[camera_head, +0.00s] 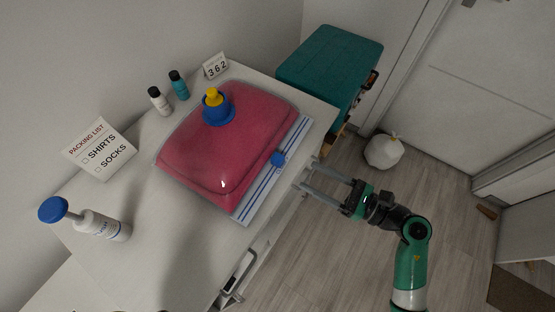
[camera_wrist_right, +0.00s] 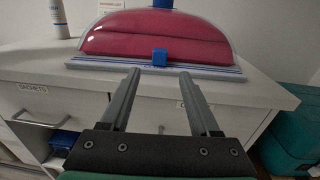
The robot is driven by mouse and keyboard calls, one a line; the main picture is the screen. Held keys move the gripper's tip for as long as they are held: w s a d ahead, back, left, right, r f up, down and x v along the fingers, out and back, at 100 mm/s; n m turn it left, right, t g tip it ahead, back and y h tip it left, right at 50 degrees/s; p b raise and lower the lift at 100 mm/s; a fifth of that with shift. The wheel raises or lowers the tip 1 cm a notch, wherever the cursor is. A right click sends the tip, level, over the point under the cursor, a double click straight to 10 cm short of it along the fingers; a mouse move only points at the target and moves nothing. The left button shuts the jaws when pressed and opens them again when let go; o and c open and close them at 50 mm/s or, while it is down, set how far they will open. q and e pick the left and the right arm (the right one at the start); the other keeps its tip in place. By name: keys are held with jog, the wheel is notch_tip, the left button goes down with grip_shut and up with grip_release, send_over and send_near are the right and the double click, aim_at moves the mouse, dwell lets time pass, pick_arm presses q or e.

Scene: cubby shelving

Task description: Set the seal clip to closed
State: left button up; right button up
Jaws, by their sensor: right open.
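A clear bag holding red fabric (camera_head: 220,150) lies on the white table top, with a blue-and-yellow valve piece (camera_head: 215,104) on top. The blue seal clip (camera_head: 278,159) sits on the blue-striped seal strip (camera_head: 262,185) along the bag's near edge, towards the strip's right half. In the right wrist view the clip (camera_wrist_right: 159,56) stands ahead, between and beyond the fingertips. My right gripper (camera_head: 308,175) is open and empty, just off the table's edge, apart from the clip. My left gripper is not in view.
A pump bottle (camera_head: 103,226), a packing list card (camera_head: 98,150), two small bottles (camera_head: 160,101) and a number sign (camera_head: 216,66) stand on the table. A teal box (camera_head: 330,62) is behind it. Drawers (camera_wrist_right: 90,105) front the table. The floor to the right is mostly clear.

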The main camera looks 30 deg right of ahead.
aim_at(283, 162)
jog(key=b+x, duration=0.2)
jog(key=x, duration=0.8)
jog(key=shift+w+a, duration=0.25)
grip_shut()
dwell(0.9)
